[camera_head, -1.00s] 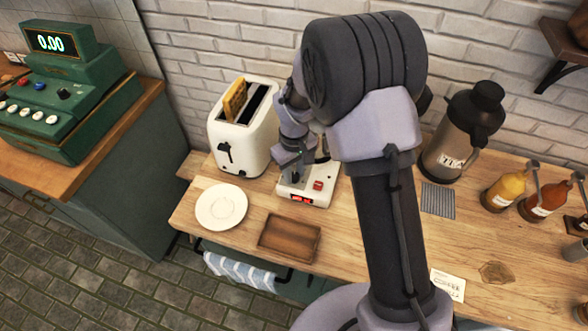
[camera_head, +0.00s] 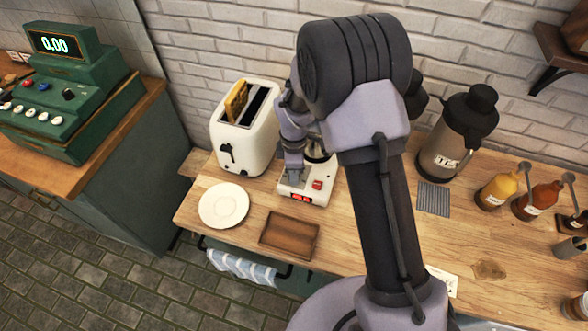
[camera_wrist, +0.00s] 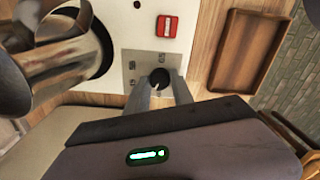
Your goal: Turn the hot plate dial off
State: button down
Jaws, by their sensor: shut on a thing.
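The white hot plate (camera_head: 316,198) stands on the wooden counter, right of the toaster, with a red switch and a lit red display on its front. In the wrist view its grey panel (camera_wrist: 133,62) carries a small round black dial (camera_wrist: 160,77). My gripper (camera_wrist: 162,84) is shut on the dial, one finger on each side. In the head view my gripper (camera_head: 293,178) reaches down at the hot plate's front left, and the dial is hidden. A shiny metal vessel (camera_wrist: 60,60) sits on the burner beside my fingers; my arm mostly hides it in the head view.
A white toaster (camera_head: 244,133) with bread stands left. A white plate (camera_head: 224,205) and a brown wooden tray (camera_head: 289,236) lie in front. A tea dispenser (camera_head: 445,150) and sauce bottles (camera_head: 498,190) stand right. The metal vessel is close to my fingers.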

jog(key=n+p, duration=0.1)
jog(key=n, duration=0.4)
jog(key=shift+n, duration=0.3)
dwell(0.4)
jog(key=c, duration=1.1)
grip_release()
jog(key=shift+r, duration=0.1)
notch_tip(320, 180, up, 17)
jog(key=p, duration=0.3)
jog(key=shift+r, duration=0.15)
